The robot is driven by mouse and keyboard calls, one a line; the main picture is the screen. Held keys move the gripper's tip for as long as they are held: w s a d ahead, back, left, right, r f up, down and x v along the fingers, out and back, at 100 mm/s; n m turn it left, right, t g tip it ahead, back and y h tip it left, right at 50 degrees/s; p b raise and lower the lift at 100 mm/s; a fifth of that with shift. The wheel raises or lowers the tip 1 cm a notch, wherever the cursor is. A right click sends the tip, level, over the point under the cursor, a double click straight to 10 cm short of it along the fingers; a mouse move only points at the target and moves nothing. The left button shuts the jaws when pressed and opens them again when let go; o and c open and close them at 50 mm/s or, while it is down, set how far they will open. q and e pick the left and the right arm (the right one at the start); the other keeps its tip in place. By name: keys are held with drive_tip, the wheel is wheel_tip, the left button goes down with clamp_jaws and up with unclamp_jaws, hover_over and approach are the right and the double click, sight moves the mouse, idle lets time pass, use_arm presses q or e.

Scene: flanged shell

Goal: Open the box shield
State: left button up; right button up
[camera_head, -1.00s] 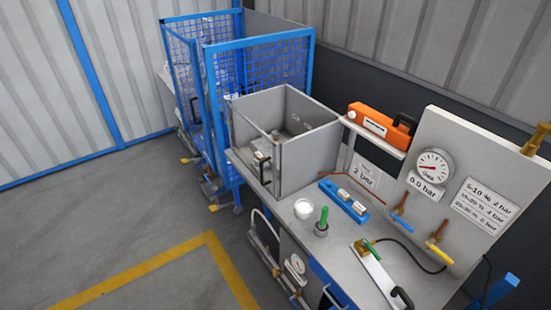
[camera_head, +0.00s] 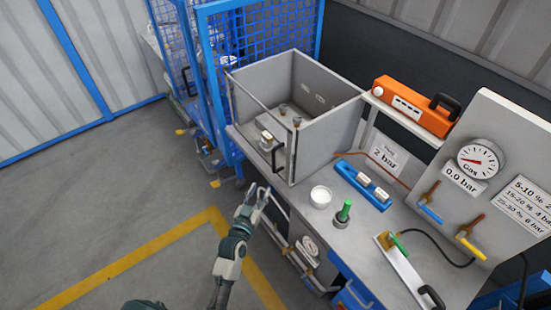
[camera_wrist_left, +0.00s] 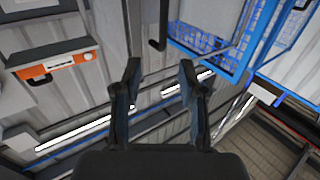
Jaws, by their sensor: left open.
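The grey box (camera_head: 335,110) stands on the bench, its top open. Its front shield (camera_head: 293,160) looks see-through with a thin dark frame and stands upright, closed across the front. A black handle (camera_head: 276,158) sits on the shield's outer face. My left gripper (camera_head: 258,193) is in front of and below the handle, apart from it. In the left wrist view the gripper's two dark fingers (camera_wrist_left: 158,75) are spread with nothing between them. A dark upright bar, possibly the handle, shows beyond them. My right gripper is not in view.
A blue mesh cage (camera_head: 255,45) stands left of the box. An orange case (camera_head: 412,105) rests on a shelf to the right. The floor at left is clear.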

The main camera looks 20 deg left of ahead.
use_arm(q)
approach(273, 160)
drive_tip(key=w, duration=0.8)
drive_tip(key=w+d, duration=0.1)
drive_tip(key=w, duration=0.1)
drive_tip(key=shift+w+r+p, duration=0.1)
drive_tip(key=shift+p, duration=0.25)
drive_tip(key=shift+w, duration=0.35)
drive_tip(key=shift+a, duration=0.1)
drive_tip(key=shift+c, duration=0.4)
drive_tip(key=shift+a, duration=0.1)
clamp_jaws()
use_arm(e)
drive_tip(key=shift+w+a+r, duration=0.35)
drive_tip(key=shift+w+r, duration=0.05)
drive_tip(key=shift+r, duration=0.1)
